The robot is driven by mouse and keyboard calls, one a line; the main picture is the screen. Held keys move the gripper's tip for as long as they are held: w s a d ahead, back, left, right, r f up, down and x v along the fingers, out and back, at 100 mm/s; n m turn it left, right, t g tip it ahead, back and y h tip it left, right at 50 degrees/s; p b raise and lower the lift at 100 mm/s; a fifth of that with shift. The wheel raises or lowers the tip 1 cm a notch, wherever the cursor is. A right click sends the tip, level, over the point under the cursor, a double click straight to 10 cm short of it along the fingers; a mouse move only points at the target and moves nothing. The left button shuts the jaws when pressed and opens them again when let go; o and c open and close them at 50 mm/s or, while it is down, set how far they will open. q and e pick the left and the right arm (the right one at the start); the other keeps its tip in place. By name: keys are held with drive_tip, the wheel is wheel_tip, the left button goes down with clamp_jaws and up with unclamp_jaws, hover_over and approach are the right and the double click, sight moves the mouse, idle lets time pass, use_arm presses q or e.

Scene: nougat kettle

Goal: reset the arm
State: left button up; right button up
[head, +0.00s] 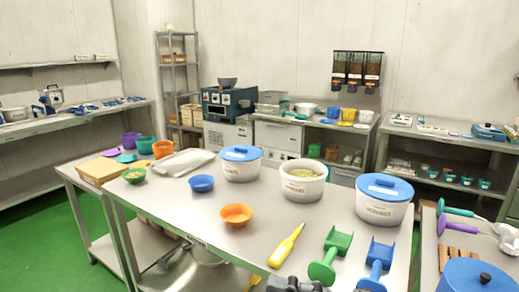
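A dark grey part (290,284) shows at the bottom edge, in front of the steel table. It looks like part of my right gripper, but it is cut off by the frame. Its fingertips do not show, so I cannot tell whether it is open, shut or holding anything. I see no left gripper.
The steel table (185,215) carries two blue-lidded tubs (241,164) (384,200), an open tub (302,182), a blue bowl (201,183) and an orange bowl (236,214). Near its front lie a yellow spatula (287,246), a green scoop (329,256) and a blue scoop (377,262).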

drive_tip(key=w+d+r+m+t, duration=0.4)
drive_tip(key=r+m+t, duration=0.1)
drive_tip(key=m+t, duration=0.35)
drive_tip(key=w+d+f+m+t+h, duration=0.45)
drive_tip(key=d+m+t+h, duration=0.35)
drive_tip(key=m+h, duration=0.3)
drive_tip(key=d+f+m+g+h, duration=0.3)
drive_tip(key=d+f+m+h, duration=0.15)
drive_tip(key=f, duration=0.35)
drive_tip(key=d+f+m+g+h, duration=0.3)
drive_tip(key=d+f+m+h, duration=0.15)
drive_tip(key=f, duration=0.35)
drive_tip(key=s+a+f+m+g+y, duration=0.1)
drive_tip(key=s+a+f+g, duration=0.1)
drive_tip(key=s+f+g, duration=0.6)
drive_tip(key=s+a+f+g+y, duration=0.15)
drive_tip(key=s+f+g, duration=0.25)
drive_tip(key=s+f, duration=0.85)
wheel_tip(320, 180, down, 26)
drive_tip(key=s+g+h, duration=0.1)
drive_tip(key=s+d+f+g, duration=0.1)
drive_tip(key=s+d+f, duration=0.1)
drive_tip(key=s+f, duration=1.3)
drive_tip(key=shift+s+d+f, duration=0.2)
drive_tip(key=shift+s+d, duration=0.1)
drive_tip(key=shift+s, duration=0.5)
